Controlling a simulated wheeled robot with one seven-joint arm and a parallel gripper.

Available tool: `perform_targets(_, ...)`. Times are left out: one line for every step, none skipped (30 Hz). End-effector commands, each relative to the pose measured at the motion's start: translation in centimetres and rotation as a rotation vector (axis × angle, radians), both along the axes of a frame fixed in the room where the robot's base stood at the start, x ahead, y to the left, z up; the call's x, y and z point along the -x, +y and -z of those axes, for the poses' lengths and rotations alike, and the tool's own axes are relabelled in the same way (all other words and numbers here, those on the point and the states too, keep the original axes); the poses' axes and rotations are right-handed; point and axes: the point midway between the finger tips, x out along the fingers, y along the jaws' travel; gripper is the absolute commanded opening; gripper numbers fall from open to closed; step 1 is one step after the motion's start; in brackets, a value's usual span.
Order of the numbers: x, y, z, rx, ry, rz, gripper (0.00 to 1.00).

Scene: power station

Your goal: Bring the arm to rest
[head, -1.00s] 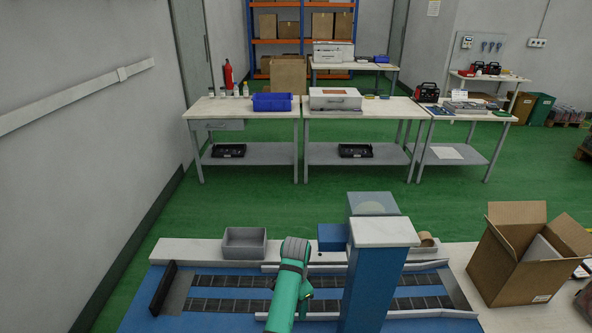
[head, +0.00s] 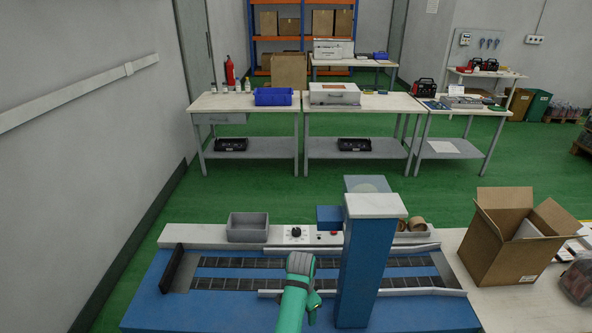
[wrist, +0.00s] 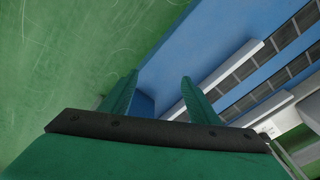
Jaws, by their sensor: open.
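My arm shows in the head view as a green link with a grey joint, in front of the blue conveyor bench (head: 205,307). The fingers of my gripper (wrist: 160,88) show in the wrist view as two green fingers, spread apart with nothing between them. Beyond the fingers lie the green floor (wrist: 70,60) and the blue side of the bench. In the head view the gripper itself is not distinguishable.
The bench has a dark roller track (head: 220,283), a grey bin (head: 247,228) and a blue column (head: 365,265) right of my arm. An open cardboard box (head: 512,236) stands at right. Green floor (head: 260,190) lies clear between the bench and the back tables.

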Motion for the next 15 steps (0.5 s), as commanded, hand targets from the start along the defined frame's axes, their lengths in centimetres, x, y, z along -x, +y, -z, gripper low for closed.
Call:
perform_targets(0.4,-0.6,0.7,0.012,-0.009,-0.007,0.55)
perform_targets(0.6,-0.9,1.1,0.02,-0.016,-0.013,0.55)
perform_targets(0.9,-1.3,1.6,0.029,-0.027,-0.019,0.55)
perform_targets(1.1,-1.7,2.0,0.038,-0.036,-0.025,0.55)
perform_targets(1.3,-2.1,2.4,0.047,-0.044,-0.031,0.55)
perform_targets(1.7,-2.6,3.0,0.06,-0.057,-0.041,0.55)
perform_targets(2.0,-3.0,3.5,0.07,-0.068,-0.049,0.55)
perform_targets(2.3,-3.5,4.0,0.082,-0.078,-0.057,0.55)
perform_targets(2.8,-4.1,4.7,0.098,-0.095,-0.072,0.55)
perform_targets(3.2,-4.6,5.2,0.111,-0.108,-0.085,0.55)
perform_targets(3.8,-5.1,5.9,0.125,-0.121,-0.099,0.55)
perform_targets(4.5,-5.9,6.6,0.146,-0.143,-0.119,0.55)
perform_targets(5.1,-6.4,7.2,0.162,-0.159,-0.135,0.55)
perform_targets(5.6,-7.0,7.7,0.178,-0.174,-0.15,0.55)
perform_targets(6.4,-7.6,8.3,0.199,-0.196,-0.173,0.55)
